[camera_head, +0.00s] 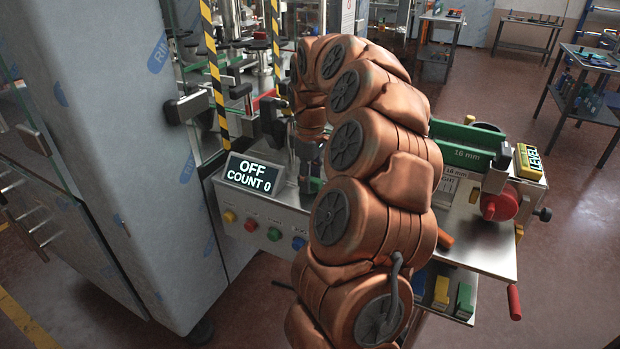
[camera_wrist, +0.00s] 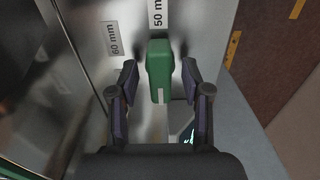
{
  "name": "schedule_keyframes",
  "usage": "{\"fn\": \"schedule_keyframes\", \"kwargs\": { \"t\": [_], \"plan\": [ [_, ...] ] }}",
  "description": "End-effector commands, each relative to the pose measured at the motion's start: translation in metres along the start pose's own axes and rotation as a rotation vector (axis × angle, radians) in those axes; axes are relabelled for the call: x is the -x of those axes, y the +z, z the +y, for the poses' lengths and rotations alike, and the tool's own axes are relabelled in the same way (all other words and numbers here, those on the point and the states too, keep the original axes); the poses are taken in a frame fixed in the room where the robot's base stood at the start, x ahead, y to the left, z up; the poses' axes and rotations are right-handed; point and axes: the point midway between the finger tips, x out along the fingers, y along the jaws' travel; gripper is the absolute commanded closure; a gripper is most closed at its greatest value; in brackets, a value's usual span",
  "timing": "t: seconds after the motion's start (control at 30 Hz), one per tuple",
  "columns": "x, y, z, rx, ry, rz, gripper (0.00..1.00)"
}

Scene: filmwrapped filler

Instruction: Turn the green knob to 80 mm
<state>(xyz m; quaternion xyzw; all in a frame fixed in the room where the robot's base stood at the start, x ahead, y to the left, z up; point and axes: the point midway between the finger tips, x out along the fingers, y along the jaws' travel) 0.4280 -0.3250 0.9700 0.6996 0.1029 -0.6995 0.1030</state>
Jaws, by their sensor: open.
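The green knob (camera_wrist: 160,68) is a long upright bar in the wrist view, on a bright metal panel. A white mark (camera_wrist: 160,95) shows at its lower end. A label reading 50 mm (camera_wrist: 157,14) is just above the knob, and a label reading 60 mm (camera_wrist: 113,38) is to its upper left. No 80 mm label is readable. My gripper (camera_wrist: 160,75) is open, with one finger on each side of the knob and a visible gap on both sides. In the head view my copper-coloured arm hides the knob.
A control box with an OFF, COUNT 0 display (camera_head: 251,175) and several coloured buttons (camera_head: 265,231) stands left of my arm. Black-and-yellow striped posts (camera_head: 214,75) stand behind it. A bench (camera_head: 480,250) with a red knob (camera_head: 499,205) is on the right.

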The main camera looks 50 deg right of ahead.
Motion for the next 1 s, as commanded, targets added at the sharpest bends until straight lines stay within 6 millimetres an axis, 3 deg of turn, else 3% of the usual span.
{"fn": "schedule_keyframes", "kwargs": {
  "t": [0.17, 0.7, 1.0],
  "plan": [
    [0.013, 0.000, 0.000, 0.000, 0.000, -0.001, 0.52],
    [0.090, 0.000, 0.001, -0.002, 0.002, 0.001, 0.52],
    [0.115, 0.000, 0.000, -0.001, 0.001, 0.000, 0.52]
  ]
}}
